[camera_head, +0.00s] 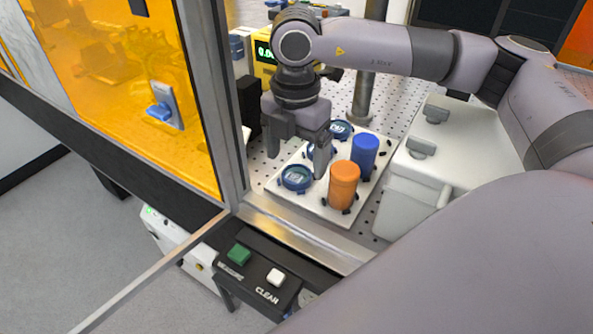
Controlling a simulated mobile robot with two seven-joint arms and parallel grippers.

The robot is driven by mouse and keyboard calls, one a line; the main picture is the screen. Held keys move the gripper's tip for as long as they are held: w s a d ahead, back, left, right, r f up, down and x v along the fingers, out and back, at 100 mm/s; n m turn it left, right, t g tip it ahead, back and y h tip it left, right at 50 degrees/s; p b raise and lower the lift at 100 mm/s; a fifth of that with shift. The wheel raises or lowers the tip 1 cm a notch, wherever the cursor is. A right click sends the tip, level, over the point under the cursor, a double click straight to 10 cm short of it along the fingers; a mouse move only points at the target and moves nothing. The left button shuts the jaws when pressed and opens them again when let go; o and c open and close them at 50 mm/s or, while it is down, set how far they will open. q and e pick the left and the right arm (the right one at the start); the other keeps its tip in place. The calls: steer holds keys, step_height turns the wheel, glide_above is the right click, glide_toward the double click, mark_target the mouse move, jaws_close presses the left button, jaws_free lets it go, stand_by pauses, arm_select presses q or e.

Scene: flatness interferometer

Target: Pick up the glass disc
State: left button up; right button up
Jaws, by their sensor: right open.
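My right gripper (297,152) points down over the left part of a white plate (286,206). A round blue-rimmed disc (297,178) with a glassy middle lies on the plate just in front of the fingers. A similar blue-rimmed disc (340,130) lies farther back. A third blue round piece (312,149) is mostly hidden behind the near finger. I cannot tell for certain which is the glass disc. My left gripper is not in view.
An orange cylinder (343,186) and a blue cylinder (364,153) stand on the plate right of the gripper. A metal post (363,97) rises behind. An amber window (130,80) in a grey frame closes the left side. A button panel (255,268) sits in front.

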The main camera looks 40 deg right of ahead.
mark_target(297, 173)
step_height(297, 173, down, 3)
steer(key=shift+s+f, duration=0.1)
steer(key=c, duration=1.2)
steer(key=shift+o, duration=0.2)
